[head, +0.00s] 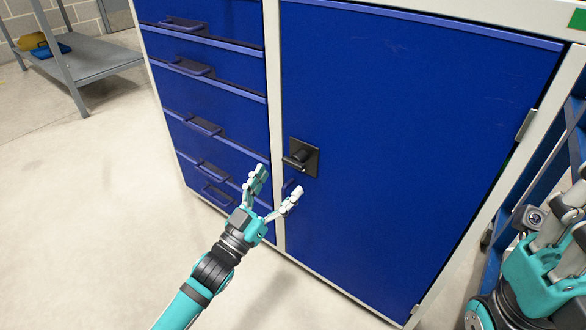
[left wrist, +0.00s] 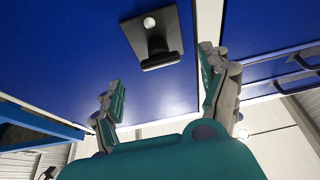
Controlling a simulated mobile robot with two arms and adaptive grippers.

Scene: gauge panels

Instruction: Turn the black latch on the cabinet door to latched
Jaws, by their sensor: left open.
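The black latch (head: 301,157) sits on a dark square plate near the left edge of the blue cabinet door (head: 400,130). In the head view its handle points left from the plate. My left gripper (head: 277,183) is open and empty, just below and left of the latch, apart from it. In the left wrist view the latch (left wrist: 152,42) shows beyond the spread fingers (left wrist: 161,72), not between them. My right gripper (head: 558,225) is at the right edge, partly cut off, and its finger opening is unclear.
A column of blue drawers (head: 205,75) with dark handles stands left of the door. A door hinge (head: 526,125) is on the right frame. A grey shelf (head: 85,60) stands at the far left. The floor at left is clear.

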